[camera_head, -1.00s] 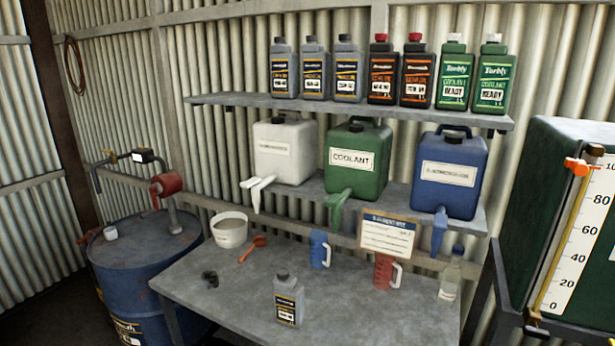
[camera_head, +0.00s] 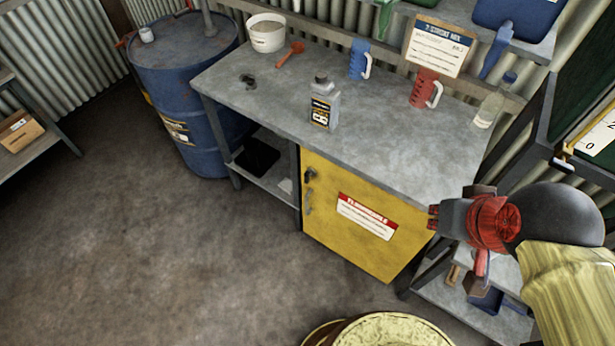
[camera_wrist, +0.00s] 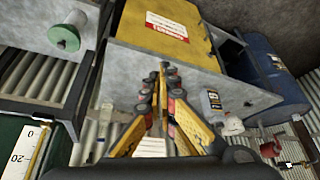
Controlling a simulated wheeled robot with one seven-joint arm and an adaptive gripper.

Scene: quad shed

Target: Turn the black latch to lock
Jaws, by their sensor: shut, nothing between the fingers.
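The black latch (camera_head: 309,175) is on the upper left of the yellow cabinet door (camera_head: 340,250), under the grey workbench. It is small in the head view, and I cannot tell which way it is turned. A grey handle (camera_head: 308,202) hangs just below it. My gripper (camera_head: 436,217) is at the right, near the bench's right front corner, well apart from the latch. In the wrist view my gripper (camera_wrist: 163,100) shows its fingers together and empty. The yellow door (camera_wrist: 150,25) also shows there beyond the fingers, with its red and white label; the latch is not clear in that view.
The workbench top (camera_head: 270,100) holds a grey bottle (camera_head: 322,104), a red jug (camera_head: 425,90), a blue jug (camera_head: 360,60), a white bucket (camera_head: 267,36) and a red scoop (camera_head: 290,54). A blue drum (camera_head: 185,95) stands left. The floor (camera_head: 150,250) before the cabinet is largely clear.

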